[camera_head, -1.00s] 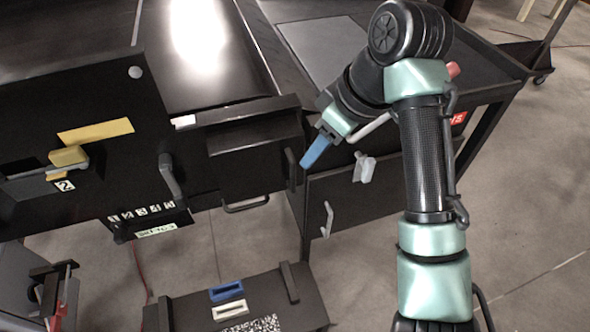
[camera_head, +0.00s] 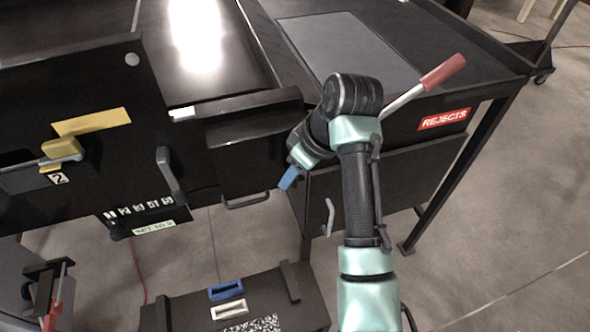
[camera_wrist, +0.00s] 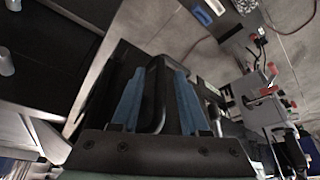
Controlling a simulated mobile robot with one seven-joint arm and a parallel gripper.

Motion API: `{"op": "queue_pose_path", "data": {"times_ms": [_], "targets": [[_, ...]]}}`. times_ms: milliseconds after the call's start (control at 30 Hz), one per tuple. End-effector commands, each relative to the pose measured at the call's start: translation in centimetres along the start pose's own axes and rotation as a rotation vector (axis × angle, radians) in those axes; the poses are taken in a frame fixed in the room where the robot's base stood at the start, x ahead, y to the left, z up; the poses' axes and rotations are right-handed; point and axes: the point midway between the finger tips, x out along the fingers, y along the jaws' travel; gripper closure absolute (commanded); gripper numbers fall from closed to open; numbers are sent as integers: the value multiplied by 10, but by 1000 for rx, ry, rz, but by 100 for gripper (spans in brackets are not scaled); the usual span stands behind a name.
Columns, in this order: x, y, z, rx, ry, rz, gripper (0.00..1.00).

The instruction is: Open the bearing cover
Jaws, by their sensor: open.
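The cover appears to be the dark box-shaped housing (camera_head: 255,140) at the conveyor's end, though no label confirms this. A U-shaped dark handle (camera_head: 246,201) sits along its lower edge. My gripper (camera_head: 287,180) is by the housing's right end, its blue fingers pointing down and left. In the wrist view my gripper (camera_wrist: 157,75) is open and empty, and a dark looped handle (camera_wrist: 158,112) shows between the two blue fingers. I cannot tell whether either finger touches it. My gripper hides the housing's lower right corner in the head view.
A red-handled lever (camera_head: 443,72) rises by the rejects table, whose label (camera_head: 444,119) faces me. A grey hook handle (camera_head: 329,217) is on the panel below. A left panel has a yellow latch (camera_head: 62,150) and a grey lever (camera_head: 168,172). A low dark box (camera_head: 180,312) stands on the floor.

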Motion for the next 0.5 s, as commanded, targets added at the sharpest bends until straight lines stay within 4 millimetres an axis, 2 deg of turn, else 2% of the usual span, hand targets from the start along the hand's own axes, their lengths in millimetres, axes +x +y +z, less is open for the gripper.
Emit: {"op": "queue_pose_path", "data": {"times_ms": [67, 300, 333, 500], "targets": [[0, 0, 0, 0, 0, 0, 55], [0, 0, 0, 0, 0, 0, 97], [0, 0, 0, 0, 0, 0, 100], [0, 0, 0, 0, 0, 0, 100]]}}
